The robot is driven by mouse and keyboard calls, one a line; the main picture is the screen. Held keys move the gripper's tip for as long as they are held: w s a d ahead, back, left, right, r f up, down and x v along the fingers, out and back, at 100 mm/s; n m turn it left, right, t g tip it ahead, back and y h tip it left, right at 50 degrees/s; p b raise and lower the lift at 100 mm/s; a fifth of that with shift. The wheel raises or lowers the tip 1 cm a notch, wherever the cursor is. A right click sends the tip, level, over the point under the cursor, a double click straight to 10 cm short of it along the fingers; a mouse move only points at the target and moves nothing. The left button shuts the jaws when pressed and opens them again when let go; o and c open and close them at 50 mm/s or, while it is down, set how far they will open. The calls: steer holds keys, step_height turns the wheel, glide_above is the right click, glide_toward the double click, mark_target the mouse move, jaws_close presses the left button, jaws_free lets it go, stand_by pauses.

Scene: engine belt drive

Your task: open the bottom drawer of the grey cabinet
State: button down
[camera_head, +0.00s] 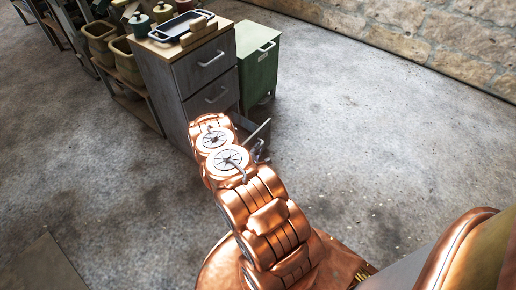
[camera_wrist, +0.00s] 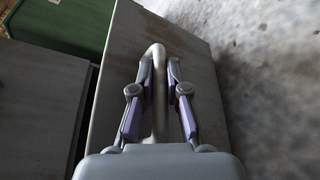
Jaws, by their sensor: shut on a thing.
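The grey cabinet (camera_head: 168,84) stands at upper left in the head view, with a light wooden top and two upper drawers shut. Its bottom drawer (camera_head: 259,129) stands out from the cabinet front, partly hidden behind my arm. In the wrist view the drawer's grey front (camera_wrist: 205,75) fills the middle, and its bar handle (camera_wrist: 159,85) runs between my fingers. My gripper (camera_wrist: 159,72) is shut on this handle, with one finger on each side. In the head view my gripper (camera_head: 261,152) is mostly hidden by my arm.
A green cabinet (camera_head: 258,62) stands beside the grey one. A tray (camera_head: 181,25) and small blocks (camera_head: 198,30) sit on the grey cabinet's top. A shelf with bins (camera_head: 124,60) is on the left. The concrete floor (camera_head: 380,130) at right is clear.

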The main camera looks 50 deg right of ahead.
steer(key=c, duration=1.4)
jaws_free()
steer(key=shift+c, duration=0.2)
steer(key=v, duration=1.2)
steer(key=shift+s, duration=0.1)
